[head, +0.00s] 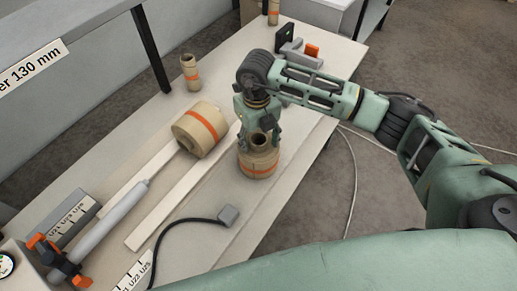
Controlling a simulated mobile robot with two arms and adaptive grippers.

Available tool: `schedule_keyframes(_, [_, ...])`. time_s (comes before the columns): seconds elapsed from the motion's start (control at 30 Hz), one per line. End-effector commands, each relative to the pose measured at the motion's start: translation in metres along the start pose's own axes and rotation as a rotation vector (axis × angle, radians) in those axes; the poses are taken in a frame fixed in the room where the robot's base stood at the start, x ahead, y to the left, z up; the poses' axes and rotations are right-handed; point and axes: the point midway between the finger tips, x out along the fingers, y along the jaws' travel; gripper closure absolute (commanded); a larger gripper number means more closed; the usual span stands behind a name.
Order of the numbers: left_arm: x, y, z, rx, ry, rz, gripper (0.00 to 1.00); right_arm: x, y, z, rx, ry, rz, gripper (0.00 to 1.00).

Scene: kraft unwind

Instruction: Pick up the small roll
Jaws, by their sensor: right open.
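A small kraft roll (258,168) with an orange band stands upright on the bench, near its right edge. The mouth of a tube or core (262,139) shows at its top. My right gripper (258,138) points down at the top of this roll, its open fingers on either side of the core. I cannot tell whether the fingers touch it. The gripper hides part of the roll's top. A wider kraft roll (203,127) with an orange band lies on its side to the left, at the end of a grey shaft (115,213). My left gripper is not in view.
A narrow banded tube (190,73) stands behind the wider roll, and another (273,12) stands at the back. A black and grey fixture with an orange part (311,50) sits behind my gripper. A cabled grey box (228,215) lies in front.

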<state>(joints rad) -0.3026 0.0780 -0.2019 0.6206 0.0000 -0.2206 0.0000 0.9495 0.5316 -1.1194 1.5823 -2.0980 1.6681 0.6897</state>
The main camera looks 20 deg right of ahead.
Motion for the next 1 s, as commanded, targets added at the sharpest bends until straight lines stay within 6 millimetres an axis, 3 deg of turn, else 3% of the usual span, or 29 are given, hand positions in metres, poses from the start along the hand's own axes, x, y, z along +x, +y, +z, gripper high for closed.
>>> schedule_keyframes(0.27, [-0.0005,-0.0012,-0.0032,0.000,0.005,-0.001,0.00,0.0041,0.0003,0.0005,-0.001,-0.002,0.001,0.45])
schedule_keyframes(0.9, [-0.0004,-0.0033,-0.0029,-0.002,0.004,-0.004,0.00,0.0042,0.0011,0.0001,-0.002,-0.001,0.003,1.00])
schedule_keyframes(1.0, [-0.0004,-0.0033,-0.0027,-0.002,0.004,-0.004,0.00,0.0043,0.0012,0.0000,-0.002,0.000,0.003,1.00])
